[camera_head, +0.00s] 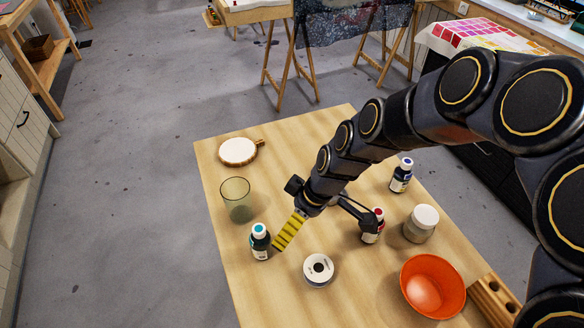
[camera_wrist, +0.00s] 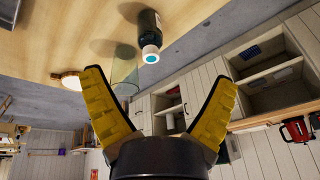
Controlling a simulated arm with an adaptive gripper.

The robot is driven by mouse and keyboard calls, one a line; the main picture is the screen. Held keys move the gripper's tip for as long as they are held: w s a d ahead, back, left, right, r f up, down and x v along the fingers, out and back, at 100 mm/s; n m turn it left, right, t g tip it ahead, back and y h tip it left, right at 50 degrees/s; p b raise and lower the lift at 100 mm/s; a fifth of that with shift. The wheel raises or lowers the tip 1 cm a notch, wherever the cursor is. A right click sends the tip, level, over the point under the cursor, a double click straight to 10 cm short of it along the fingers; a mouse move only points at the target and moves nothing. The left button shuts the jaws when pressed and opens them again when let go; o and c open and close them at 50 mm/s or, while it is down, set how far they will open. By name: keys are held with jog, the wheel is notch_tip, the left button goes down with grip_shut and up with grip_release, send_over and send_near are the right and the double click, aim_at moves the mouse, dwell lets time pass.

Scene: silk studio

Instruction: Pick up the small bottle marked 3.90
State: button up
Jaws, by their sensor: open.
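Three small dark bottles stand upright on the wooden table (camera_head: 222,168). One has a teal cap (camera_head: 260,243) and stands at the left front, one has a red cap (camera_head: 372,226) and one a blue cap (camera_head: 401,176). Their label marks are too small to read, so I cannot tell which is marked 3.90. My gripper (camera_head: 322,238) is open and empty, its yellow-padded finger close to the right of the teal-capped bottle and its other dark finger near the red-capped one. In the wrist view the teal-capped bottle (camera_wrist: 150,32) shows beyond the open fingers (camera_wrist: 160,79).
A greenish glass (camera_head: 236,202) and a round pale disc with a handle (camera_head: 238,151) stand at the left. A white spool (camera_head: 318,270), a lidded jar (camera_head: 420,224), an orange bowl (camera_head: 433,286) and a wooden holder (camera_head: 496,302) are nearby. The table's front left is bare.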

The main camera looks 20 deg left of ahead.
aim_at(256, 238)
jog(key=a+f+n, duration=0.1)
jog(key=a+f, duration=0.1)
jog(key=a+f+n, duration=0.1)
jog(key=a+f, duration=0.1)
jog(key=w+a+f+n, duration=0.1)
jog(key=a+f, duration=0.1)
jog(key=shift+f+y, duration=0.3)
jog(key=shift+f, duration=0.05)
jog(key=shift+n, duration=0.3)
jog(key=shift+a+x, duration=0.2)
jog(key=shift+x, duration=3.8)
jog(key=shift+w+r, duration=0.1)
jog(key=shift+r, duration=0.05)
jog(key=c, duration=1.2)
